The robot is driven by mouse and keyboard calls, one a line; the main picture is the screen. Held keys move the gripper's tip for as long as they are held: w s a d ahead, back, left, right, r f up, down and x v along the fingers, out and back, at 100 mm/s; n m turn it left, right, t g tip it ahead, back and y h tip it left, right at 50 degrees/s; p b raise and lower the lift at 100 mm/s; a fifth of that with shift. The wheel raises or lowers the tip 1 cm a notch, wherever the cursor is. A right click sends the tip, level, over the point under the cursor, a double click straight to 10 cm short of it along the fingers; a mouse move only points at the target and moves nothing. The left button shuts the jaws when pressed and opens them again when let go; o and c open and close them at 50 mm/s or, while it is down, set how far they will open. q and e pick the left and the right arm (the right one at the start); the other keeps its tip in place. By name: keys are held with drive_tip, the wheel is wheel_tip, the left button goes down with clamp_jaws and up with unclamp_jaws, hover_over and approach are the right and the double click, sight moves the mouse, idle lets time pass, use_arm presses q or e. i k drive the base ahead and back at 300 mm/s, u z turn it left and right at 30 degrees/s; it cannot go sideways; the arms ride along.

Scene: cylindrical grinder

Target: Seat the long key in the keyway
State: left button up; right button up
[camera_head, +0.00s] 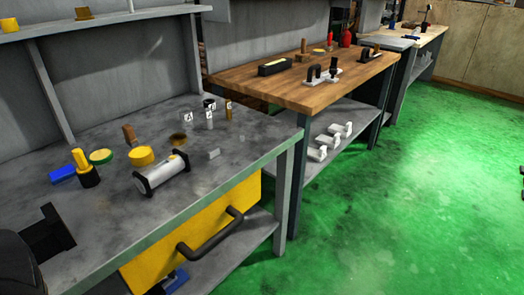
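A light grey cylinder (168,174) with black end pieces lies on the grey workbench; no keyway can be made out on it at this size. A small light grey block (214,153) lies to its right, and I cannot tell whether it is the long key. My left gripper (61,224) is at the lower left over the bench, dark, with its fingers apart and nothing between them. It is well to the left of the cylinder and touches nothing visible. Small dark parts (521,182) at the right edge may belong to my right gripper, but they are mostly cut off.
A yellow drawer (190,243) is below. A wooden bench (296,92) stands farther right.

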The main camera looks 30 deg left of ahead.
sight(178, 162)
drive_tip(key=z, duration=0.05)
drive_tip(key=i, duration=2.55)
drive_tip(key=u, duration=3.55)
